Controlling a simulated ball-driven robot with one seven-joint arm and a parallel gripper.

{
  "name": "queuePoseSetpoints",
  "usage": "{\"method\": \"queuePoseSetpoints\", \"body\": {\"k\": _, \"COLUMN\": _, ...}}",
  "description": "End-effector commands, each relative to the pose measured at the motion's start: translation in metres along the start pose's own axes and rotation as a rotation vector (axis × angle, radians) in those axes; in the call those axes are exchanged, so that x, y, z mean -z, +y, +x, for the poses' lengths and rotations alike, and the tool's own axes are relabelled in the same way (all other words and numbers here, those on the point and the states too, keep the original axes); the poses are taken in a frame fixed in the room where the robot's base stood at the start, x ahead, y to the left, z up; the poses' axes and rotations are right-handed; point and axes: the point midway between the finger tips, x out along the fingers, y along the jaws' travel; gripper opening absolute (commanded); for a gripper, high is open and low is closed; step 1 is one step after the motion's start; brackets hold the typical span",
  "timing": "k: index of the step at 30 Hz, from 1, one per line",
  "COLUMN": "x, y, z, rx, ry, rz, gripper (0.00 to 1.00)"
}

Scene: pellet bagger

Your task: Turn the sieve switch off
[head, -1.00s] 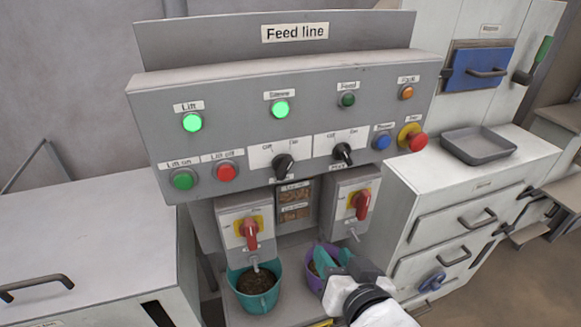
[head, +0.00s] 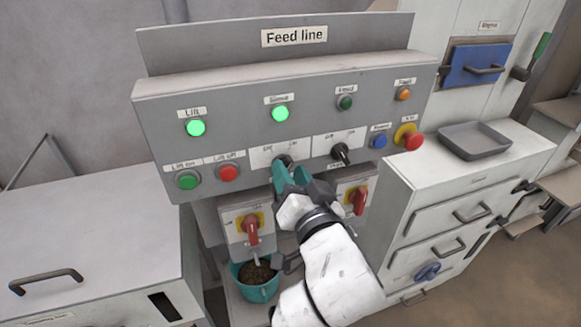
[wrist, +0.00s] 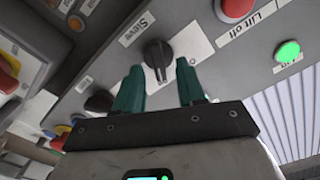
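The sieve switch is a black rotary knob (wrist: 157,55) on a white plate marked "Sieve" in the wrist view. In the head view the knob (head: 284,160) is partly hidden behind my gripper. My gripper (head: 281,171) has teal fingers, which the wrist view shows apart (wrist: 158,84) and empty. The fingertips are just short of the knob, one toward either side of it; I cannot tell whether they touch the panel. The green lamp labelled "Sieve" (head: 280,113) is lit.
A second black knob (head: 340,153) is close on the right. The red "Lift off" button (head: 228,173) and green "Lift on" button (head: 187,180) are on the left. Red-handled isolators (head: 252,229) are below. A red stop button (head: 413,141) is at far right.

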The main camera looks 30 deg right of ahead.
Motion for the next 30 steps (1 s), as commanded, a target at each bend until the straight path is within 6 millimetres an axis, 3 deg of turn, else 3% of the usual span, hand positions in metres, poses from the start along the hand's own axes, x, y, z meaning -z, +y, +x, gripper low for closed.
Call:
{"method": "queuePoseSetpoints", "body": {"k": 12, "x": -0.0002, "y": 0.0008, "z": 0.0083, "rx": -0.001, "ry": -0.001, "rz": 0.0, "gripper": 0.38}}
{"method": "queuePoseSetpoints", "body": {"k": 24, "x": -0.0003, "y": 0.0006, "z": 0.0081, "rx": -0.001, "ry": -0.001, "rz": 0.0, "gripper": 0.0}}
{"method": "queuePoseSetpoints", "body": {"k": 30, "x": -0.0003, "y": 0.0006, "z": 0.008, "rx": -0.001, "ry": -0.001, "rz": 0.0, "gripper": 0.0}}
